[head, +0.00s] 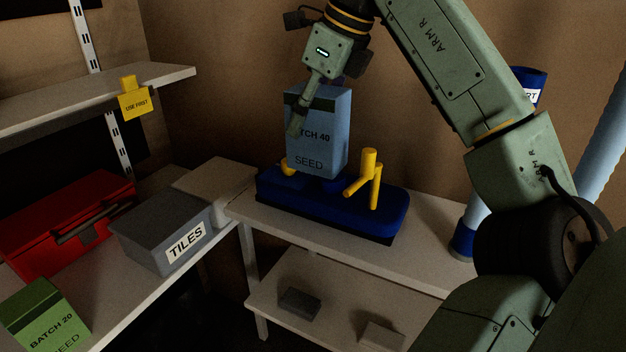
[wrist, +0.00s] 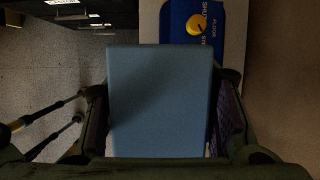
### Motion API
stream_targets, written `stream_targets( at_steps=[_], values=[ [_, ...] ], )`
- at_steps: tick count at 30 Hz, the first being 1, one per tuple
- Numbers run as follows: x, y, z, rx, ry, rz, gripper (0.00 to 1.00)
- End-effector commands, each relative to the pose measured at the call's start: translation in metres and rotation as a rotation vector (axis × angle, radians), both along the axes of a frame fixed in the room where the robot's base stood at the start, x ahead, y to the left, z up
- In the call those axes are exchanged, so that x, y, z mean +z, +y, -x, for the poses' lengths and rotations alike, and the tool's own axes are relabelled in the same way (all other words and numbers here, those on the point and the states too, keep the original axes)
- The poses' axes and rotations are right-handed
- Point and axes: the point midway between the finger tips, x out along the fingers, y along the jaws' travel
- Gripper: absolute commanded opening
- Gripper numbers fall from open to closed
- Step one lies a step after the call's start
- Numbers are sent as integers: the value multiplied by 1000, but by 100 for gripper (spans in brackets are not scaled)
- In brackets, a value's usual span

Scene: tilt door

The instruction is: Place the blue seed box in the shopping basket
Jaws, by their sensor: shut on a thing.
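The blue seed box (head: 326,150), marked "BATCH 40 SEED", is upright in my gripper (head: 298,125) in the head view. One finger lies along its near left side; the other is mostly hidden behind it. In the wrist view the box (wrist: 160,100) fills the space between both fingers of my gripper (wrist: 160,118). The box shows over a dark blue base with yellow handles; I cannot tell if it touches it. No shopping basket is clearly identifiable; a red container (head: 98,192) with a dark handle sits on the left shelf.
The dark blue base (head: 390,215) with yellow handles (head: 369,165) takes up much of the right bench (head: 435,225). A grey "TILES" box (head: 150,222) and a green seed box (head: 40,310) stand on the left shelf. An upper shelf (head: 90,92) with a yellow tag overhangs the red container.

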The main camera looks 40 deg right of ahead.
Motion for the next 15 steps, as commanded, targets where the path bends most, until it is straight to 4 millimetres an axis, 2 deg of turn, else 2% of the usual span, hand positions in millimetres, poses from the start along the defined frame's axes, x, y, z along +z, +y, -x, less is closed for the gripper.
stream_targets(
  at_steps=[3, 8, 15],
  values=[
    [-20, 0, 0, 0, -1, -1, 6],
    [-35, 0, 0, 0, -1, 0, 6],
    [-69, 0, 1, 0, -1, 0, 6]
  ],
)
